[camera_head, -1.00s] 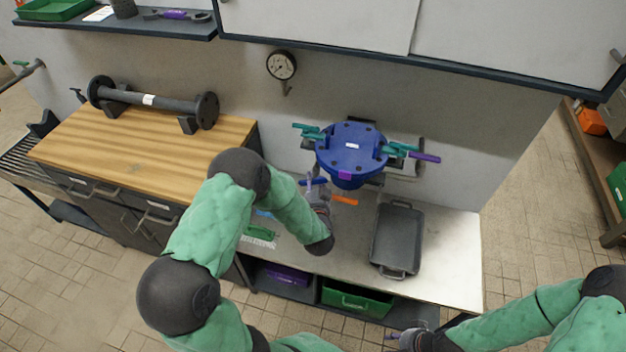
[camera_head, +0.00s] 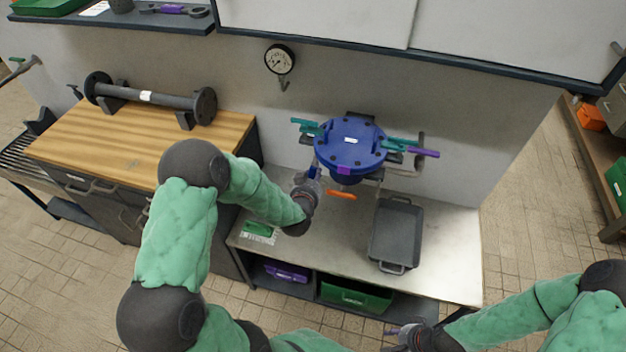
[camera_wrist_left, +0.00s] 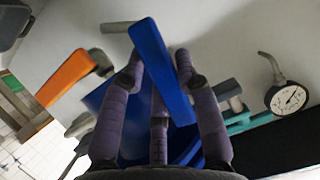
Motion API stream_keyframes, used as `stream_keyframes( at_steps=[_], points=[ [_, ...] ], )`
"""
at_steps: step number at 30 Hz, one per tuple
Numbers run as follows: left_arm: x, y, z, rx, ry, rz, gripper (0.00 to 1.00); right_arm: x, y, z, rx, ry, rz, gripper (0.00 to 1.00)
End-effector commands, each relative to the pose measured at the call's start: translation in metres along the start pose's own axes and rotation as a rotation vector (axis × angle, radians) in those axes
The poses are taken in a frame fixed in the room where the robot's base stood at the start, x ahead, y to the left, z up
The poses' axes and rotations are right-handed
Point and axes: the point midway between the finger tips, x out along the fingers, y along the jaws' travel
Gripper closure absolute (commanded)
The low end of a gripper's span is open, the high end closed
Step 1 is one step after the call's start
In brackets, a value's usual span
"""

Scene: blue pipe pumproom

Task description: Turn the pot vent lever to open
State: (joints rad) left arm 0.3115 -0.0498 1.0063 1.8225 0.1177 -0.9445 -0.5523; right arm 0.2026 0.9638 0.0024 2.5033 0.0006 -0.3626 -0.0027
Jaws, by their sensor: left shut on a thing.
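The blue pot (camera_head: 350,146) with a round bolted lid is mounted at the wall above the bench. A blue lever (camera_wrist_left: 160,70), which looks like the vent lever, runs between my left gripper's purple fingers in the left wrist view. My left gripper (camera_head: 312,184) is at the pot's lower left and shut on this lever. In the head view the gripper and arm partly hide the lever. An orange lever (camera_head: 341,194) is close to its right, below the pot; it also shows in the left wrist view (camera_wrist_left: 66,75). My right gripper (camera_head: 393,331) is low, in front of the bench, its fingers too small to judge.
A grey tray (camera_head: 397,235) lies on the metal bench right of the pot. Teal clamps (camera_head: 310,128) and a purple handle (camera_head: 424,152) stick out from the lid. A gauge (camera_head: 279,60) hangs on the wall. A wooden workbench (camera_head: 130,140) stands left.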

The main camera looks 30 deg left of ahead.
Motion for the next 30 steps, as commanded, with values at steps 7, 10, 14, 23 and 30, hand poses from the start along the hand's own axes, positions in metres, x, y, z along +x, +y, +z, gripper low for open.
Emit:
stream_keyframes(
  at_steps=[7,10,14,23,30],
  points=[
    [0.0001,-0.0002,0.0016,-0.115,-0.002,0.047,1.00,0.0103,0.0037,-0.0004,0.000,0.000,0.000,0.61],
    [-0.0002,0.0002,0.0013,-0.142,-0.002,0.058,1.00,0.0120,0.0043,-0.0004,0.000,0.000,0.000,0.61],
    [-0.0004,0.0004,0.0009,-0.163,-0.003,0.068,1.00,0.0131,0.0047,-0.0005,0.000,0.000,0.000,0.61],
    [-0.0006,0.0004,0.0001,-0.173,-0.003,0.071,1.00,0.0132,0.0047,-0.0006,0.000,0.000,0.000,0.61],
    [-0.0005,0.0002,-0.0002,-0.172,-0.002,0.071,0.43,0.0132,0.0047,-0.0005,0.000,0.000,0.000,0.61]
  ],
)
